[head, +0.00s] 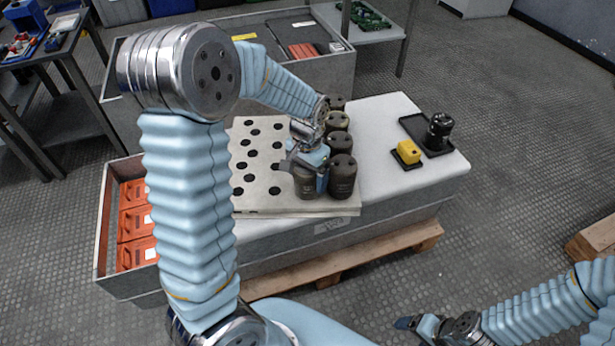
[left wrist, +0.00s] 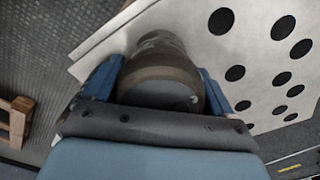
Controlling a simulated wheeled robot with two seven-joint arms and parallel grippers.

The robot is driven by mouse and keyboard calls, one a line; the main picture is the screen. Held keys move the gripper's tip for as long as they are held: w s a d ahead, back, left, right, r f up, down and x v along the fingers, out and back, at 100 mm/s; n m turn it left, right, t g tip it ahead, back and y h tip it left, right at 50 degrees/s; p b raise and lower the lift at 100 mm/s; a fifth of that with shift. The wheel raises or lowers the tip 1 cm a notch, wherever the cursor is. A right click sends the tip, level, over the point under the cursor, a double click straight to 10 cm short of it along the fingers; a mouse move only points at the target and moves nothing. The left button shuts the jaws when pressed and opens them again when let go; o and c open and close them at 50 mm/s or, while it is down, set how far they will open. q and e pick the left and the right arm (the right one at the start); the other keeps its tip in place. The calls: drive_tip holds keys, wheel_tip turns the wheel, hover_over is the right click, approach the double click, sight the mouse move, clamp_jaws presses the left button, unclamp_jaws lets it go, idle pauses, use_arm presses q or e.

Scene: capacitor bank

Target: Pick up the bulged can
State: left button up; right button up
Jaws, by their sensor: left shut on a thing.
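My left gripper (head: 307,163) is over the front of the pale board with round holes (head: 258,190). It is shut on a dark grey-brown can (head: 306,186), which also shows between the blue fingers in the left wrist view (left wrist: 162,84). I cannot tell whether this can is bulged, or whether it is clear of the board. Several similar dark cans stand in a row along the board's right side; the nearest one (head: 343,178) is right beside the held can. My right gripper (head: 420,324) is low at the bottom right, away from the board; its finger opening is unclear.
On the white top right of the board are a yellow block (head: 408,151) on a black pad and a black cylinder (head: 439,130) on a black tray (head: 410,123). Orange boxes (head: 136,222) sit in a bin at the left. A grey bin (head: 340,75) stands behind.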

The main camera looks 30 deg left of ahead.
use_arm(q)
drive_tip(key=shift+c, duration=0.2)
wheel_tip(320, 180, up, 18)
drive_tip(key=p, duration=0.2)
idle(0.3)
idle(0.4)
